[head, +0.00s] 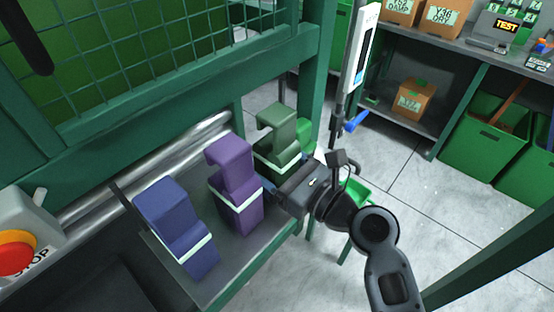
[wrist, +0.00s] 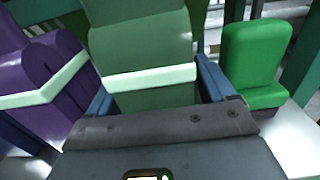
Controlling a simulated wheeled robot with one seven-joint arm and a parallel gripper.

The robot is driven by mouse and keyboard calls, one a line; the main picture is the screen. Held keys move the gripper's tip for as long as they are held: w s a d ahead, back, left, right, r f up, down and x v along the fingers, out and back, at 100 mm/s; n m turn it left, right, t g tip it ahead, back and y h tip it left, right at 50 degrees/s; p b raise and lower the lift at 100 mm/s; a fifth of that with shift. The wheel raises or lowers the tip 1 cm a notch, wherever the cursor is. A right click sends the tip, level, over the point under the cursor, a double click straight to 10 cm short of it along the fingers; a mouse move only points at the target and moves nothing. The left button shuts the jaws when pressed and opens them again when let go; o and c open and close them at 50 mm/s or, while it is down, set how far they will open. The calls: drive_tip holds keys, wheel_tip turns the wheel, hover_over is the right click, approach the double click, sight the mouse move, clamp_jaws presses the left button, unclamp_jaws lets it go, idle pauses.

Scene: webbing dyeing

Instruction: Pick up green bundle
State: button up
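A dull green bundle (head: 280,130) with a pale band stands upright at the far end of a dark shelf (head: 232,262). It also fills the middle of the wrist view (wrist: 148,85). My gripper (head: 283,178) is at its near side. In the wrist view, its blue fingers (wrist: 155,95) lie either side of the bundle's lower part, spread wide. I see no clear grip; the fingertips are partly hidden. A purple bundle (head: 235,170) and a blue-violet bundle (head: 175,228), both with pale bands, stand on the same shelf.
Green mesh framing (head: 170,60) and metal rollers (head: 190,150) lie behind the shelf. A red stop button (head: 14,253) is at left. Open floor (head: 420,190) lies at right.

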drive_tip(key=c, duration=1.1)
drive_tip(key=shift+r, duration=0.1)
drive_tip(key=shift+c, duration=0.2)
